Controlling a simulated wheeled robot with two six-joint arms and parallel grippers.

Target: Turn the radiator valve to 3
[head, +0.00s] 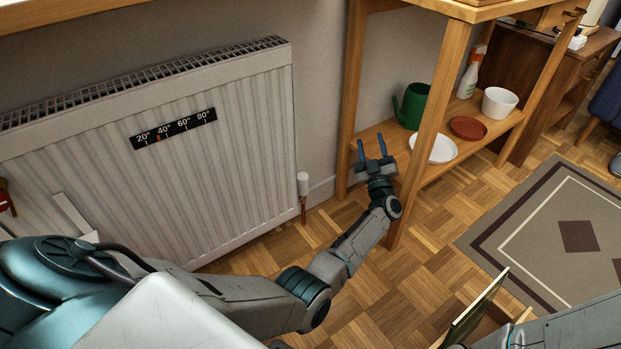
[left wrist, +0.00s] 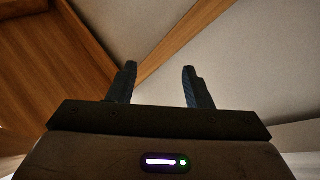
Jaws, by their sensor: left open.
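The white radiator (head: 215,150) stands against the wall at the left in the head view. A small white upright cap, which looks like the radiator valve (head: 303,184), sits on a copper-coloured pipe at its lower right corner. Its numbers are too small to read. My left gripper (head: 371,148) is open and empty, to the right of the valve in the picture, by the wooden shelf. In the left wrist view, the left gripper (left wrist: 160,84) shows two separated fingers with nothing between them; the valve does not show there. My right gripper is out of view.
The wooden shelf (head: 462,147) holds a green watering can (head: 412,106), white plate (head: 433,147), brown-red dish (head: 468,128), white bowl (head: 499,103) and spray bottle (head: 468,78). A black temperature strip (head: 174,128) is on the radiator. Parquet floor (head: 395,285) lies below; a rug (head: 560,235) is right.

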